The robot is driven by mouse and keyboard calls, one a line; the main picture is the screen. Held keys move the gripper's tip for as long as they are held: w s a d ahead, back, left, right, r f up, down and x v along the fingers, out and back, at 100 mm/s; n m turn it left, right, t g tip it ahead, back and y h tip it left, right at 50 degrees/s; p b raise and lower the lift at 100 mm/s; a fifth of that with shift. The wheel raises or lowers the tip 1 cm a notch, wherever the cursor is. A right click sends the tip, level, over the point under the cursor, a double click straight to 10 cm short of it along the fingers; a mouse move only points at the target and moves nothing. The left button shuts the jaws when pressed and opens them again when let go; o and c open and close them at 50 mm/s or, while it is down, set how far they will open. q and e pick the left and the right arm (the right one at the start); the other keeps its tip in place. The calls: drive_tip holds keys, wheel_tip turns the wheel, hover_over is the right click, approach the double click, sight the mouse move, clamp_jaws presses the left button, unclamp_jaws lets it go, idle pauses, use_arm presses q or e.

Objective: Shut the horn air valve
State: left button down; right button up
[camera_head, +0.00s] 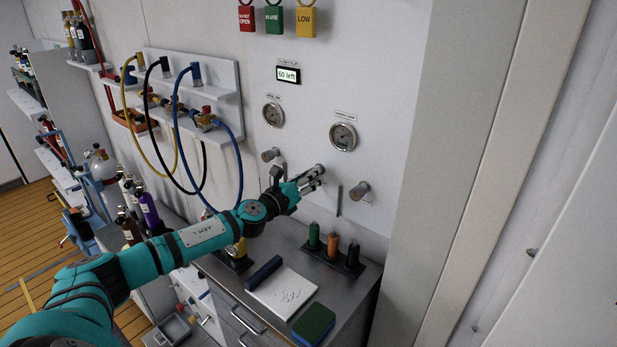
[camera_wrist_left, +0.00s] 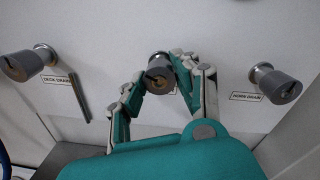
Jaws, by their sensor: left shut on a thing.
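My left gripper (camera_head: 314,178) is at the panel, with its fingers around the middle valve knob (camera_wrist_left: 158,78). In the wrist view the two fingers close on this round metal knob from both sides. Its label is hidden, so I cannot read whether it is the horn air valve. A similar knob (camera_wrist_left: 30,63) is to the left, labelled what looks like "DECK DRAIN". Another knob (camera_wrist_left: 276,83) is to the right, with a label that seems to read "HORN DRAIN". My right gripper is not in view.
Two gauges (camera_head: 343,136) and a display reading "60 left" (camera_head: 288,75) are above the knobs. Coloured hoses (camera_head: 240,165) hang at left.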

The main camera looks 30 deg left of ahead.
use_arm(q)
drive_tip(key=m, duration=0.6)
drive_tip(key=m+p, duration=0.1)
drive_tip(key=m, duration=0.6)
drive_tip(key=shift+f+t, duration=0.2)
drive_tip(key=shift+t, duration=0.1)
idle(0.4)
drive_tip(key=c, duration=0.9)
unclamp_jaws()
drive_tip(key=shift+a+r, duration=0.1)
drive_tip(key=shift+c, duration=0.2)
drive_tip(key=shift+s, duration=0.1)
drive_tip(key=s, duration=1.1)
drive_tip(key=shift+s+a+f, duration=0.2)
drive_tip(key=shift+s+a, duration=0.05)
drive_tip(key=shift+s, duration=0.15)
